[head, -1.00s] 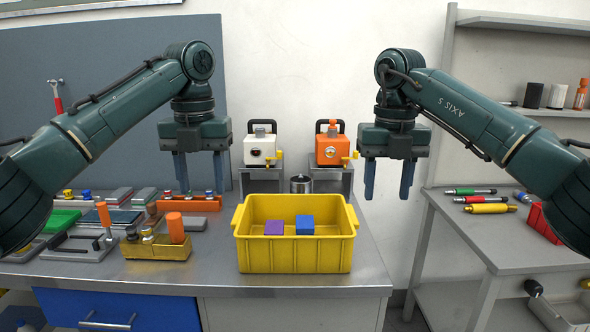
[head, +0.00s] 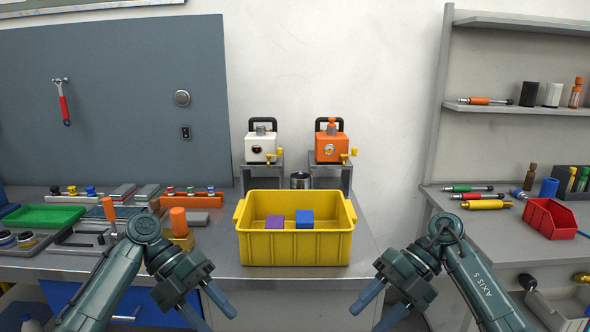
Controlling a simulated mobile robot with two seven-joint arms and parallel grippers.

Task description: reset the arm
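My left gripper (head: 209,307) is low in the head view, in front of the workbench's front edge and left of the yellow bin. Its two blue fingers are apart with nothing between them. My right gripper (head: 379,306) is low too, right of the bin and in front of the gap between the bench and the right table. Its blue fingers are also apart and empty. Both arms are folded down near the bottom of the picture, and neither gripper touches anything.
A yellow bin (head: 295,248) holding a purple block (head: 275,221) and a blue block (head: 305,219) stands on the bench. A white machine (head: 261,148) and an orange machine (head: 330,148) stand behind it. A red bin (head: 551,219) sits on the right table (head: 500,243).

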